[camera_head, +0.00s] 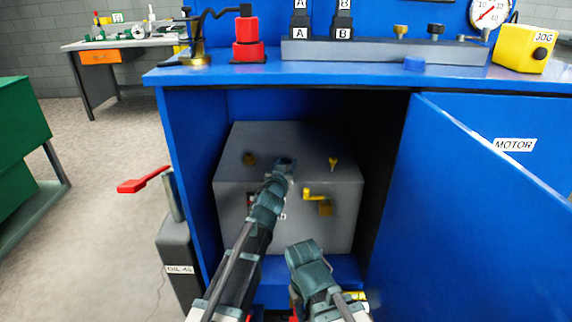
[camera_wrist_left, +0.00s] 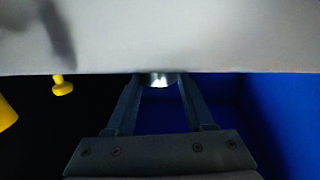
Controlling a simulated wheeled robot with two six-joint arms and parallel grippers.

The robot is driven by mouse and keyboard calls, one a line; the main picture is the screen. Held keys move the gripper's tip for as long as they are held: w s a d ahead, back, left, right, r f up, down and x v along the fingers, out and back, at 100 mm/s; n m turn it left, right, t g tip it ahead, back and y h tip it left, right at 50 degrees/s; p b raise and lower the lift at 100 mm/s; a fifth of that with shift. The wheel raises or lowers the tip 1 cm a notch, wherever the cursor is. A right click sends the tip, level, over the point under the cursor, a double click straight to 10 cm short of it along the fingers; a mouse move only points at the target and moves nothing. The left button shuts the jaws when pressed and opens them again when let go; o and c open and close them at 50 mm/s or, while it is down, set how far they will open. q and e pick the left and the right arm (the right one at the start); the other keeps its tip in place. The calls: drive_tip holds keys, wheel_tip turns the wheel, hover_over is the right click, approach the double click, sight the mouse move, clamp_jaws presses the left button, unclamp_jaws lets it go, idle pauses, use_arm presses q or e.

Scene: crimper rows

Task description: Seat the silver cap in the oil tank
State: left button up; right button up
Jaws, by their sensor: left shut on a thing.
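The oil tank (camera_head: 340,225) is a grey box inside the open blue cabinet. Its grey surface also fills the top of the left wrist view (camera_wrist_left: 220,40). My left gripper (camera_head: 284,165) is at the tank's top, near the front edge. In the left wrist view its two fingers (camera_wrist_left: 160,85) are closed on a small bright silver piece, the silver cap (camera_wrist_left: 159,79). The cap's far part is hidden behind the tank's edge there, and I cannot tell whether it touches the tank.
The blue door (camera_head: 480,210) stands open at the right. A red-handled grey unit (camera_head: 178,250) stands left of the cabinet. The floor farther left is clear.

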sight(286, 163)
use_arm(q)
wheel_tip(286, 163, up, 4)
drive_tip(key=p, duration=0.3)
drive_tip(key=shift+f, duration=0.2)
drive_tip(key=d+f+v, duration=0.1)
drive_tip(key=d+v, duration=0.2)
drive_tip(key=v, duration=1.2)
drive_tip(key=shift+s+a+r+p, duration=0.45)
drive_tip(key=shift+s, duration=0.2)
use_arm(e)
wheel_tip(286, 163, up, 4)
drive_tip(key=shift+r, duration=0.2)
